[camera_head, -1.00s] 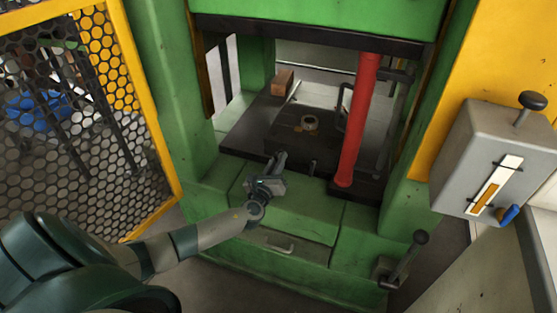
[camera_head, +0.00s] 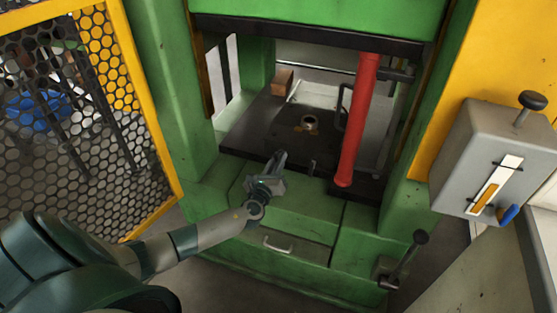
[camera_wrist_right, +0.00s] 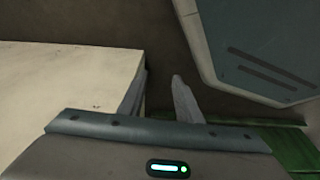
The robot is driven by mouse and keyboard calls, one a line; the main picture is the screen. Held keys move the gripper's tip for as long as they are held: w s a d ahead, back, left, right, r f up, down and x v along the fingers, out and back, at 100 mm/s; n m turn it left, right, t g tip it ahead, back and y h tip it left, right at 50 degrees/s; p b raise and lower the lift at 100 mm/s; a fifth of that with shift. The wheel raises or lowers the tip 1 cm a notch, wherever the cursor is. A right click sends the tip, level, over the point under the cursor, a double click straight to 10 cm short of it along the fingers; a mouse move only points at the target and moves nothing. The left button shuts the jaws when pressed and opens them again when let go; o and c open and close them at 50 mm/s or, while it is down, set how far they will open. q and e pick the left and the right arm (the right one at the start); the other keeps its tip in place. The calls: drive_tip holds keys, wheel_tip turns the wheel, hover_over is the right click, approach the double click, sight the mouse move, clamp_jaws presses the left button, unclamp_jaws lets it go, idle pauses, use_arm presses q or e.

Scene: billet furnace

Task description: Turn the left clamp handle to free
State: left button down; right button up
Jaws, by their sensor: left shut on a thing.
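My left gripper (camera_head: 279,159) reaches in from the left to the front edge of the dark press bed (camera_head: 245,133). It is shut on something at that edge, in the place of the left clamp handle. The handle itself is hidden behind the fingers, so I cannot tell its angle. A short upright pin (camera_head: 312,167), which looks like the other clamp handle, stands to the right of the gripper, apart from it. My right gripper shows only in the right wrist view (camera_wrist_right: 158,95), its two fingers apart with nothing visible between them.
A red column (camera_head: 359,125) stands right of the bed. A brown block (camera_head: 282,82) lies at the back left. A green drawer front with a pale handle (camera_head: 278,247) is below. A lever (camera_head: 405,258) and a grey control box (camera_head: 488,160) are at the right; a yellow mesh guard (camera_head: 172,190) is left.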

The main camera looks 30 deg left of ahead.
drive_tip(key=shift+w, duration=0.15)
use_arm(q)
drive_tip(key=c, duration=1.8)
unclamp_jaws()
drive_tip(key=shift+o, duration=0.2)
use_arm(e)
drive_tip(key=shift+w+r, duration=0.2)
drive_tip(key=shift+w, duration=0.45)
